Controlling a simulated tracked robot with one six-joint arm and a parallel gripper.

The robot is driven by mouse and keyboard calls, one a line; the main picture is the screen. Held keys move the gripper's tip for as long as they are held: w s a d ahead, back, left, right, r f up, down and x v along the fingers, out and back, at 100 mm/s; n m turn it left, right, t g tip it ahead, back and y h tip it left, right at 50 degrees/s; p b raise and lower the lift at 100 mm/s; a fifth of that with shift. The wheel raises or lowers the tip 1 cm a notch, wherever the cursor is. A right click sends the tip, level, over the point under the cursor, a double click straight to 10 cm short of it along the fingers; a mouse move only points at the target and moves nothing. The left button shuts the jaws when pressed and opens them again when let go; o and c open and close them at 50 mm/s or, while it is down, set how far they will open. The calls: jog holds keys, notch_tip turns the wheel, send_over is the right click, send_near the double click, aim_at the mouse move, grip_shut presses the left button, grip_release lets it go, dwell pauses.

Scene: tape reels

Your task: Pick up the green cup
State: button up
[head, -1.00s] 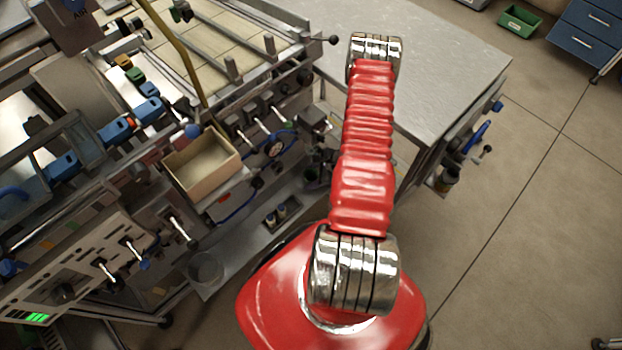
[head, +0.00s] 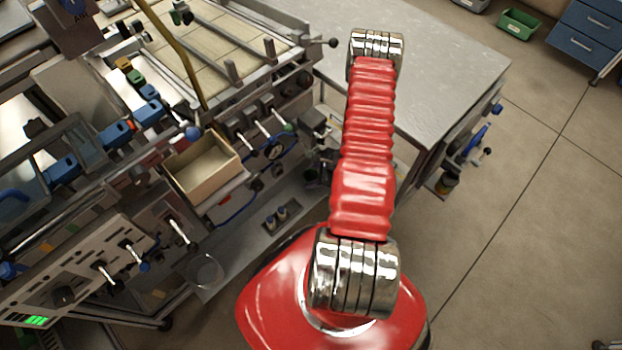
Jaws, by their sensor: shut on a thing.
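My red arm reaches from the bottom of the head view up to a shiny metal joint near the top. My gripper is not visible; the part of my arm beyond that joint is hidden. I cannot make out a green cup anywhere in the view. A clear, round, cup-like vessel (head: 205,271) stands on the low metal ledge at lower left, apart from my visible arm. It looks colourless.
A large machine with levers and knobs fills the left, with an open tan box (head: 203,170) at its front. A grey table (head: 440,70) stands behind my arm. A green bin (head: 519,22) and blue drawers (head: 590,35) are at upper right.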

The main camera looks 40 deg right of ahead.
jog(key=shift+r, duration=0.95)
jog(key=s, duration=1.8)
jog(key=shift+d, duration=0.3)
jog(key=shift+s, duration=0.15)
